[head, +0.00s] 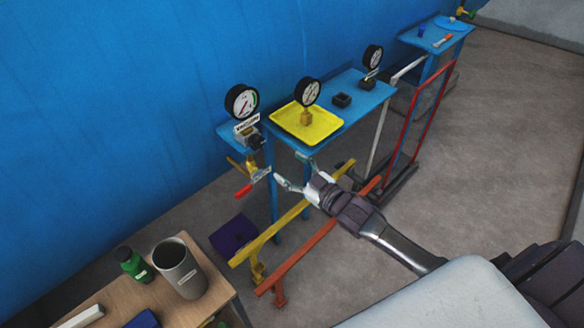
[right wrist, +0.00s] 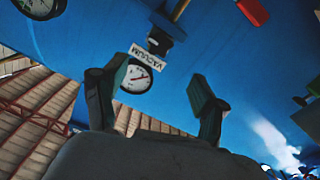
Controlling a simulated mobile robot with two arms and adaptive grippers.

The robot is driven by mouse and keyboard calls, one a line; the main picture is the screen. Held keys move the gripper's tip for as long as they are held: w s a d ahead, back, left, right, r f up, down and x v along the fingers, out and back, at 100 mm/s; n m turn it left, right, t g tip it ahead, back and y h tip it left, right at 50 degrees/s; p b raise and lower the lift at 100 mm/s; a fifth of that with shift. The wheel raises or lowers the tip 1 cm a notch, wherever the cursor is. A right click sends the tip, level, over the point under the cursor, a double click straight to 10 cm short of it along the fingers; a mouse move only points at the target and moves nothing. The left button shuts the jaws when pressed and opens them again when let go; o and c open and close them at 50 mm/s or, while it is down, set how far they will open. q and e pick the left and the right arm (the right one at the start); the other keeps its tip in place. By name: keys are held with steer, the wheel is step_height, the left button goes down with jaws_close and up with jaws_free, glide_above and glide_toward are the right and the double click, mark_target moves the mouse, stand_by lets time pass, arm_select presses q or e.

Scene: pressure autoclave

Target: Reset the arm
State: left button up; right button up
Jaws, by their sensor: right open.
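My right arm reaches in from the lower right in the head view. Its gripper (head: 296,174) is open and empty in front of the blue stand, beside the red-handled valve (head: 250,185) and apart from it. In the right wrist view the two fingers of the right gripper (right wrist: 160,95) are spread with nothing between them. A gauge (right wrist: 136,77) and a VACUUM label (right wrist: 151,56) show beyond the fingers. My left gripper is not in view.
A blue table (head: 357,98) holds a yellow tray (head: 322,130) with a gauge (head: 307,92) on it. A VACUUM gauge (head: 242,101) stands to the left. Yellow (head: 290,215) and orange (head: 318,236) rails run below. A wooden table (head: 211,297) with a grey cup (head: 180,270) is at lower left.

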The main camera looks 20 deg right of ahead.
steer(key=shift+f, duration=0.1)
stand_by(0.4)
steer(key=s+d+f+m+g+h+b, duration=0.15)
steer(key=s+f, duration=0.35)
steer(key=f, duration=0.6)
steer(key=s+d+f+m+g+h, duration=0.1)
steer(key=s+d+f+g+h, duration=0.2)
steer(key=f, duration=0.8)
steer(key=s+f+m+g+h+b, duration=0.1)
steer(key=s+f+g, duration=0.1)
steer(key=s+f, duration=0.65)
steer(key=s+a+f+g+b, duration=0.1)
steer(key=s+f+g, duration=0.2)
steer(key=s+f, duration=0.4)
steer(key=s+a+f+m+g, duration=0.1)
steer(key=s+a+f+g, duration=0.1)
steer(key=s+f, duration=0.6)
steer(key=s+a+f+g+b, duration=0.1)
steer(key=s+f+g, duration=0.3)
steer(key=s, duration=1.3)
step_height(320, 180, down, 4)
steer(key=shift+a+r+h+b, duration=0.15)
steer(key=shift+a+h+b, duration=0.2)
steer(key=shift+a, duration=0.25)
